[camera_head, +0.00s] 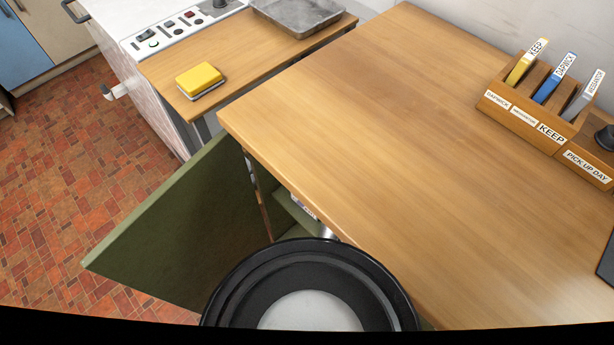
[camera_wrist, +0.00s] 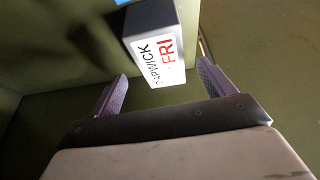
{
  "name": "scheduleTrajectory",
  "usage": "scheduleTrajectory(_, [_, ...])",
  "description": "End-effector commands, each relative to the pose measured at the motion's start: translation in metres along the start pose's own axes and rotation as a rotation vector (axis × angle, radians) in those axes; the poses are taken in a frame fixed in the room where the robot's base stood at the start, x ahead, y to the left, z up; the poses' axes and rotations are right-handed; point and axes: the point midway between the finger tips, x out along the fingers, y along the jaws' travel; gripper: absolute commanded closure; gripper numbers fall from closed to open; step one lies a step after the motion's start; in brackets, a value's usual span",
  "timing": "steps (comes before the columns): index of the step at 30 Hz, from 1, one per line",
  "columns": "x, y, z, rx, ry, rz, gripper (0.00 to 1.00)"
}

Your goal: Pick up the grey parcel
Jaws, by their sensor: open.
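My gripper (camera_wrist: 161,68) is open, one finger at each side of the parcel's near end. The fingers show gaps to the parcel, and nothing is held. How far the fingertips reach along the parcel's sides is hard to tell. In the head view, the gripper is hidden and the parcel cannot be made out clearly.
In the head view, an open green door (camera_head: 185,225) hangs below the wooden counter (camera_head: 400,130). A wooden rack (camera_head: 530,120) with labelled slots stands on the counter's right. A yellow sponge-like block (camera_head: 200,78) and metal tray (camera_head: 297,12) lie on the side worktop.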

Motion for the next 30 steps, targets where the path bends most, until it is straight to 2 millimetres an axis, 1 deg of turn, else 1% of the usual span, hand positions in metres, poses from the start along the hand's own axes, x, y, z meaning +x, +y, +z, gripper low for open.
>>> scheduleTrajectory(2, [-0.001,-0.002,0.007,0.003,-0.011,-0.028,0.18])
scheduleTrajectory(5, [0.007,-0.004,0.010,0.001,-0.016,-0.042,0.18])
scheduleTrajectory(11, [0.029,-0.005,0.009,0.001,-0.016,-0.041,0.18])
scheduleTrajectory(19, [0.067,-0.006,0.009,0.000,-0.016,-0.041,0.18])
scheduleTrajectory(23, [0.073,-0.006,0.010,0.000,-0.015,-0.039,0.18])
scheduleTrajectory(30, [0.073,-0.005,0.009,-0.001,-0.015,-0.038,0.18])
